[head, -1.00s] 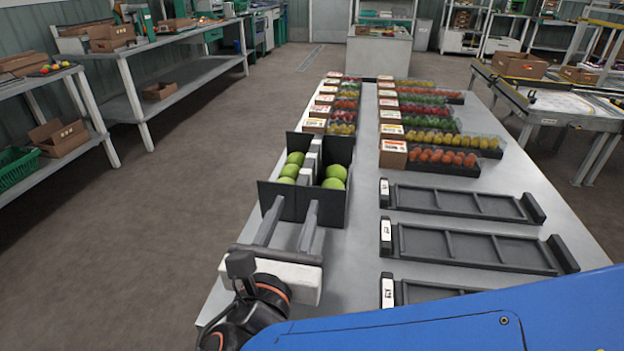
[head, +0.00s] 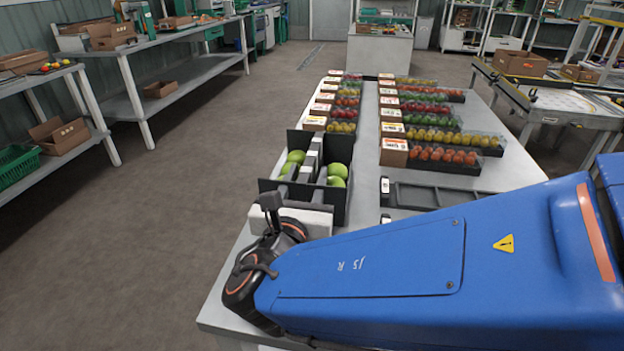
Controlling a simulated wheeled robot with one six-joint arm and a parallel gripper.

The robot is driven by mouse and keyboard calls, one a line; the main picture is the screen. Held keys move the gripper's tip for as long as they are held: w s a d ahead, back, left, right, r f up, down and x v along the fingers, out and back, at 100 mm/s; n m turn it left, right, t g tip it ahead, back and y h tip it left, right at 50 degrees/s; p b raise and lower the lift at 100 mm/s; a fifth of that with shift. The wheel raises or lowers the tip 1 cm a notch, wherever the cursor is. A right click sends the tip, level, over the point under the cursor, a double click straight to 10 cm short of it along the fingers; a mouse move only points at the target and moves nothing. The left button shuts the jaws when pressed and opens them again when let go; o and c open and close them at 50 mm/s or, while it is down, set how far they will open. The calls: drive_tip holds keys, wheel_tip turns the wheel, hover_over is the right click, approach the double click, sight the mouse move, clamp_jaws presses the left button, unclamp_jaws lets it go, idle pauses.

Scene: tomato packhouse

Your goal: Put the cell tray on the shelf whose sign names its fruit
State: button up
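The cell tray (head: 345,201) is a dark open tray with upright walls and a grey raised bar along its middle. It stands on the left side of the long grey table and holds several round green fruits (head: 336,176). My gripper (head: 306,173) reaches over the tray's near wall with its two grey fingers, one toward each side of the middle bar. The fingers look spread, with a gap to the bar. The near wall hides part of them. A dark empty shelf (head: 440,193) with a small white sign lies to the right; its sign is too small to read.
Rows of fruit-filled trays with labelled boxes (head: 394,151) fill the far part of the table (head: 365,168). My blue arm covers the near right of it. A side bench (head: 180,90) stands left across open floor, and another table (head: 556,108) at the right.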

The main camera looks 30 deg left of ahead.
drive_tip(key=shift+x, duration=1.95)
drive_tip(key=shift+f, duration=0.15)
clamp_jaws()
